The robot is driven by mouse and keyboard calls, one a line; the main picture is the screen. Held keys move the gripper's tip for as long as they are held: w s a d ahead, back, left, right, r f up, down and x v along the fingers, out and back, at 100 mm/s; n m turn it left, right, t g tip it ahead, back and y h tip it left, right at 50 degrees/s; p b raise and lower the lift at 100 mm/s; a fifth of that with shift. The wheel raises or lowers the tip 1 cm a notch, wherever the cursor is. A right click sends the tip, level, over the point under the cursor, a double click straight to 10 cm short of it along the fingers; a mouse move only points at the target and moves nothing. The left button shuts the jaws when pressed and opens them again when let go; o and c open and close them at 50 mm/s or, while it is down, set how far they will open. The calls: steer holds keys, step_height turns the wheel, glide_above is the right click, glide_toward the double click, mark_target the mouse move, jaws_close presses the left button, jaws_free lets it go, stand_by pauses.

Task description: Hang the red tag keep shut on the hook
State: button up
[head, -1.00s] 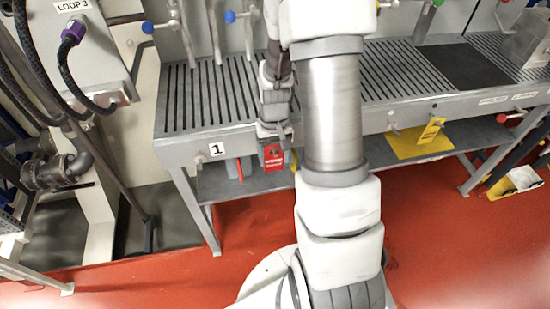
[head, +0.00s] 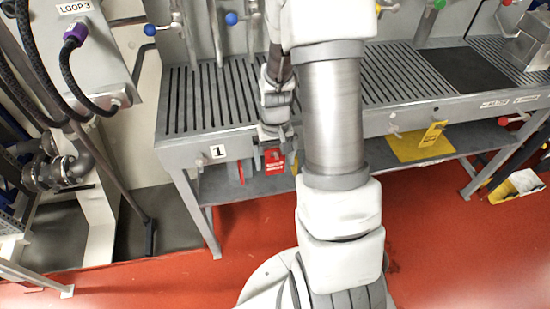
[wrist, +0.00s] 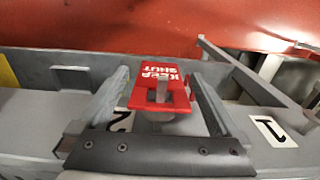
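The red tag, lettered "KEEP SHUT", shows below the bench's front edge in the head view (head: 274,162) and between my fingers in the wrist view (wrist: 174,74). A grey metal hook (wrist: 160,90) shows through the opening in the tag, and the tag appears to hang on it. My gripper (head: 272,132) is at the bench's front edge, just above the tag. In the wrist view, its two fingers (wrist: 160,88) stand wide apart, one on each side, with gaps to the tag. The hook's base is partly hidden.
The slatted bench (head: 205,100) carries a label "1" (head: 218,151) left of the tag. Blue-knobbed valves (head: 149,29) stand behind the bench. Red floor (head: 250,225) is open in front.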

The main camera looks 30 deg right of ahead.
step_height(320, 180, up, 17)
steer(key=p, duration=0.4)
steer(key=s+a+r+n+t+p, duration=0.1)
steer(key=s+a+r+t+p, duration=0.1)
steer(key=r, duration=0.5)
steer(key=s+a+r+n+t+p, duration=0.1)
steer(key=s+a+r+p, duration=0.2)
steer(key=s+a+r, duration=0.2)
steer(key=s+a+r+n+t+p, duration=0.1)
steer(key=s+a+r+t+p, duration=0.1)
steer(key=s+r, duration=0.5)
steer(key=shift+a+r+t+p, duration=0.3)
steer(key=shift+a+r+p, duration=0.6)
steer(key=shift+r, duration=1.1)
steer(key=shift+w+a, duration=0.1)
steer(key=shift+a, duration=0.05)
